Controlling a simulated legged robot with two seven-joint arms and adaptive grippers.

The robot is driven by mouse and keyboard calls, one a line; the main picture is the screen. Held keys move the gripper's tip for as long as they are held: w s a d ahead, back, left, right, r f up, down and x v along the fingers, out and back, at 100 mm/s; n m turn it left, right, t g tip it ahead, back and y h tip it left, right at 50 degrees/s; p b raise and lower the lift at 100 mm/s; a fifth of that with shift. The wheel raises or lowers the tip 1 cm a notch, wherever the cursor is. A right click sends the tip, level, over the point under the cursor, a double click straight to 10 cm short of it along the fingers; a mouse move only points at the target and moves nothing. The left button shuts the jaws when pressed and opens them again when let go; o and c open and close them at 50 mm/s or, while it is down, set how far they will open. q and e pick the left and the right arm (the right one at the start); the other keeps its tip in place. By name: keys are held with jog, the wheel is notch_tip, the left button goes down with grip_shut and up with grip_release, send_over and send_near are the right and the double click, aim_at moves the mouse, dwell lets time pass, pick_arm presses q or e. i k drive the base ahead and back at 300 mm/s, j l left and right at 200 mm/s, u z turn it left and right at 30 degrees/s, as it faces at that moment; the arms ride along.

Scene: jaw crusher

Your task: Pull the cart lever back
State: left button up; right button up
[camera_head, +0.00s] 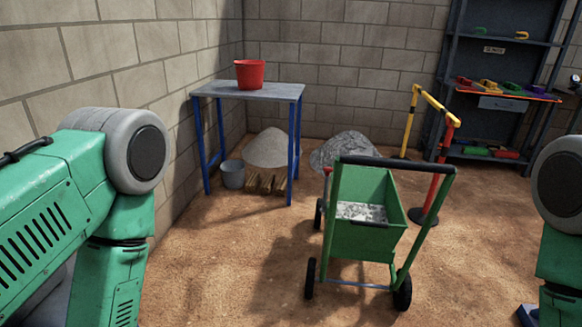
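The green cart (371,240) stands upright on the dirt floor, right of centre. Its black handle bar (395,163) runs across the top of two green uprights. Its tray holds some grey material (361,212). A small red tip (327,170) shows at the left upright; I cannot tell if it is the lever. My green arms come in at the left and right edges, both apart from the cart. Neither gripper can be made out in the view.
A blue-legged table (248,91) with a red bucket (249,74) stands by the left wall. Behind the cart are a grey gravel pile (340,149), a yellow and red barrier (442,150) and a dark shelf (502,65). The floor in front of the cart is mostly clear.

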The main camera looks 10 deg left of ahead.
aim_at(327, 170)
jog(key=j, duration=0.2)
jog(key=i+l+u, duration=0.45)
jog(key=l, duration=0.35)
jog(key=i+l+u, duration=0.2)
jog(key=l, duration=0.25)
jog(key=i+l+u, duration=0.2)
jog(key=l, duration=0.25)
jog(key=i+l+u, duration=0.1)
jog(key=l+u, duration=0.15)
jog(key=l, duration=0.25)
jog(key=i+l+u, duration=0.2)
jog(key=l, duration=0.35)
jog(key=l+u, duration=0.2)
jog(key=l, duration=0.3)
jog(key=k, duration=0.05)
